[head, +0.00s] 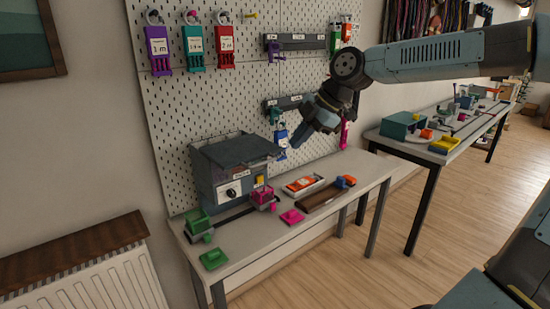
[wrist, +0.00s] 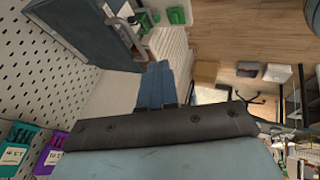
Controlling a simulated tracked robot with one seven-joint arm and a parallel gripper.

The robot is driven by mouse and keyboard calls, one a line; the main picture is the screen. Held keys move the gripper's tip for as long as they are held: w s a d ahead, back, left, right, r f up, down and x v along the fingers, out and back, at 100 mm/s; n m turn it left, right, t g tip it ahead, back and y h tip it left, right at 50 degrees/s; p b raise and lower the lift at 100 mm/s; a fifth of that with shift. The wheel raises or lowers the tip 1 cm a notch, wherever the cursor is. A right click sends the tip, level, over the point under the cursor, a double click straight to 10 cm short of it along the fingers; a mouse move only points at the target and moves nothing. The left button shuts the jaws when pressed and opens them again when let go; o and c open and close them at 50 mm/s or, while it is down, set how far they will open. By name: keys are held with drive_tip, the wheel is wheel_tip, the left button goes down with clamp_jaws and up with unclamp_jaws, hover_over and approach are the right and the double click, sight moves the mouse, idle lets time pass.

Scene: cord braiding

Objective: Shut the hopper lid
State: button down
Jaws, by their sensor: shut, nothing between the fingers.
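The hopper is a grey box (head: 228,188) with a dial and labels on its front, standing at the back left of the near bench. Its dark grey lid (head: 236,151) lies over the top, and its edge juts out beyond the box on the right. I cannot tell whether it sits fully down. My gripper (head: 294,146) is shut and empty, pointing down and left, just right of the lid in the head view, apart from it as far as I can see. In the wrist view the gripper (wrist: 165,84) shows its closed fingers, with the grey box (wrist: 75,25) at upper left.
The bench (head: 255,236) holds green and pink fixtures, a pink block (head: 292,217), a white tray (head: 303,186) and a brown tray (head: 325,196). A pegboard (head: 180,105) with hanging coloured tags stands behind. A second bench (head: 450,150) is at right.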

drive_tip(key=shift+w+a+f, duration=0.7)
drive_tip(key=shift+a+f, duration=0.35)
drive_tip(key=shift+f, duration=0.15)
drive_tip(key=shift+w+a+f, duration=0.75)
drive_tip(key=shift+a+f, duration=0.3)
drive_tip(key=shift+f, duration=0.15)
drive_tip(key=shift+w+a+f, duration=0.7)
drive_tip(key=shift+a+f, duration=0.35)
drive_tip(key=shift+f, duration=0.15)
drive_tip(key=shift+w, duration=0.1)
